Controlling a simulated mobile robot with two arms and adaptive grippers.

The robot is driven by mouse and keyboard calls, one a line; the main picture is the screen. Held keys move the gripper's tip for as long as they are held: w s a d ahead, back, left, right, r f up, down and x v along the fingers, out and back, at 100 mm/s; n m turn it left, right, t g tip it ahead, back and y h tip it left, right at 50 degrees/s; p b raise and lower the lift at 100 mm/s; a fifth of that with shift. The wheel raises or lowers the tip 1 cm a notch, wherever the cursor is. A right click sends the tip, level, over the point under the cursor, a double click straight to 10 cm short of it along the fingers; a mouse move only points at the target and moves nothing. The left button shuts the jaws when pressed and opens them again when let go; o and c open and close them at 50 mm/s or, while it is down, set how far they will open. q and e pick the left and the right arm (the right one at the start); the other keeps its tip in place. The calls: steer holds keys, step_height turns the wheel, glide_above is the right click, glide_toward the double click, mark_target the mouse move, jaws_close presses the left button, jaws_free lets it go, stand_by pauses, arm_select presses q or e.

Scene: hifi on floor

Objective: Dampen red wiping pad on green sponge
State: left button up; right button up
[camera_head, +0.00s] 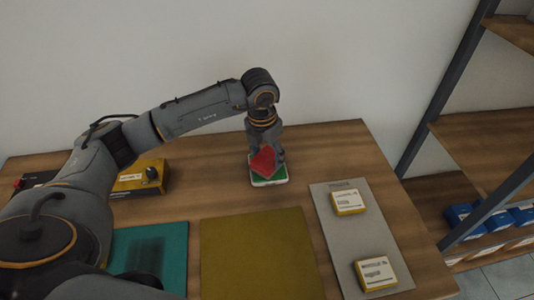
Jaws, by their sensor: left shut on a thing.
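The green sponge (281,173) lies in a shallow white-edged tray (270,184) at the middle of the table, towards the back. The red wiping pad (263,161) is right over the sponge and tilted, covering much of it. Whether its lower edge touches the sponge I cannot tell. My left gripper (266,150) points down from above and is shut on the red pad; its fingers are partly hidden behind the pad. My right gripper is not in view.
A yellow-brown mat (258,255) and a teal mat (150,250) lie in front. A grey board (345,237) at the right bears two yellow labelled boxes (348,202). A yellow-black device (140,180) stands at left. A shelf (480,140) with blue bins stands beyond the table's right edge.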

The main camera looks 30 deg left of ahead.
mark_target(267, 158)
arm_select(q)
steer(key=shift+r+p, duration=1.5)
steer(key=shift+r, duration=1.15)
steer(key=shift+r+p, duration=0.35)
steer(key=shift+r, duration=0.45)
